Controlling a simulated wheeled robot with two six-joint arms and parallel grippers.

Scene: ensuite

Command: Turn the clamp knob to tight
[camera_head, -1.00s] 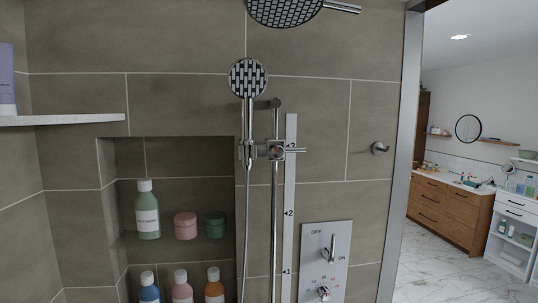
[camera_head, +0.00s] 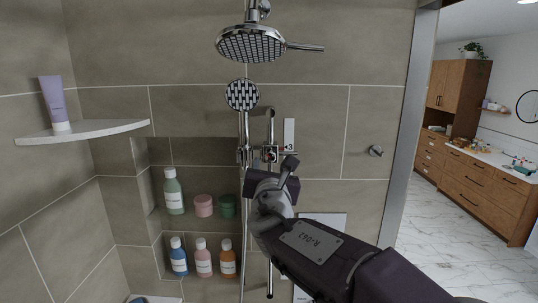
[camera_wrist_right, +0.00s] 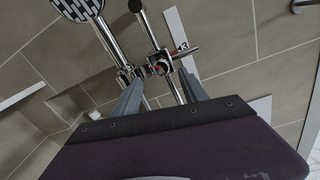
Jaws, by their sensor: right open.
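The clamp knob (camera_head: 271,154) is on the chrome slider of the shower rail, below the hand shower (camera_head: 242,95). In the right wrist view the knob (camera_wrist_right: 160,66) shows a red mark, and a chrome bar runs from it to the right beside the "3" of the scale. My right gripper (camera_head: 282,168) is in front of the rail just below the knob. In the right wrist view its open fingers (camera_wrist_right: 162,86) point at the knob, one on each side in the picture, with nothing between them. I cannot tell whether they touch it. My left gripper is not in view.
The rail (camera_head: 270,128) and hose (camera_head: 243,205) run close beside my right gripper. A niche on the left holds several bottles and jars (camera_head: 204,206). A corner shelf (camera_head: 95,130) holds a purple tube. My arm mostly hides the control plate (camera_head: 330,219).

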